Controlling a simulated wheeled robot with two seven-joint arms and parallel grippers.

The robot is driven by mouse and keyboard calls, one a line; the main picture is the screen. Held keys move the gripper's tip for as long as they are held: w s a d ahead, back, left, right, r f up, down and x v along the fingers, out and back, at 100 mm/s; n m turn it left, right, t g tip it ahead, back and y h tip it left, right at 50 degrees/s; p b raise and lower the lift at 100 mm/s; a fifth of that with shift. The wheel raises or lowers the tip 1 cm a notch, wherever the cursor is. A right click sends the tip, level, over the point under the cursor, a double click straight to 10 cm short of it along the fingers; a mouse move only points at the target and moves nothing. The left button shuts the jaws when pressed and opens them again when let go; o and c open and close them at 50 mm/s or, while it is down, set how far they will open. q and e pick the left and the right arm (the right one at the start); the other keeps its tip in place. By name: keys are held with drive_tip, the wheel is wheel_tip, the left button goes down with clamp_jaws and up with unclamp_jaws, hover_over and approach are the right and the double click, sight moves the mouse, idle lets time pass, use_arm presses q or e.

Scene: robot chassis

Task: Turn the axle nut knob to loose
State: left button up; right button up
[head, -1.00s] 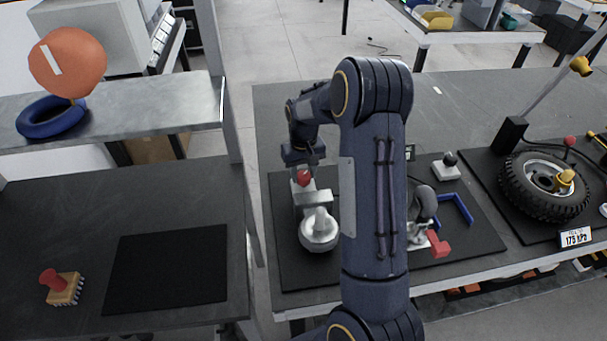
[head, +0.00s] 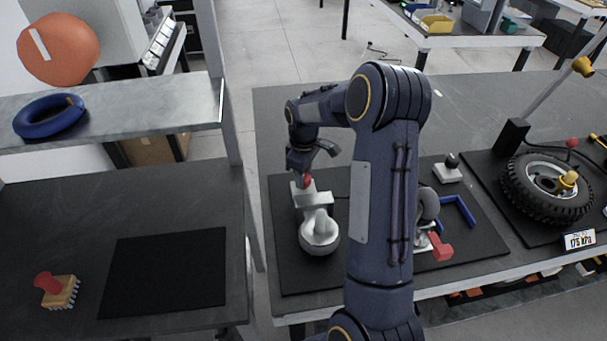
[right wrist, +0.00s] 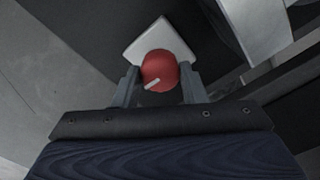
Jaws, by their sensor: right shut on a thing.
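The axle nut knob (head: 305,182) is a small red ball with a white line on it. It sits on a pale grey block (head: 303,196) at the back of a white fixture on a black mat. In the right wrist view the knob (right wrist: 160,70) is between the two fingers, its white line slanting down to the left. My right gripper (right wrist: 160,88) is shut on the knob, one finger at each side. In the head view my right gripper (head: 303,172) reaches it from above and partly hides it. My left gripper is not in view.
A white rounded part (head: 320,236) stands in front of the block. My right arm hides the bench middle. A red clamp-like part (head: 440,247) and a tyred wheel (head: 547,187) are to the right. The left table has a brush (head: 57,290) and a bare black mat (head: 165,270).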

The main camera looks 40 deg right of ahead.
idle(0.4)
drive_tip(key=o, duration=1)
wheel_tip(320, 180, up, 7)
drive_tip(key=shift+r, duration=0.45)
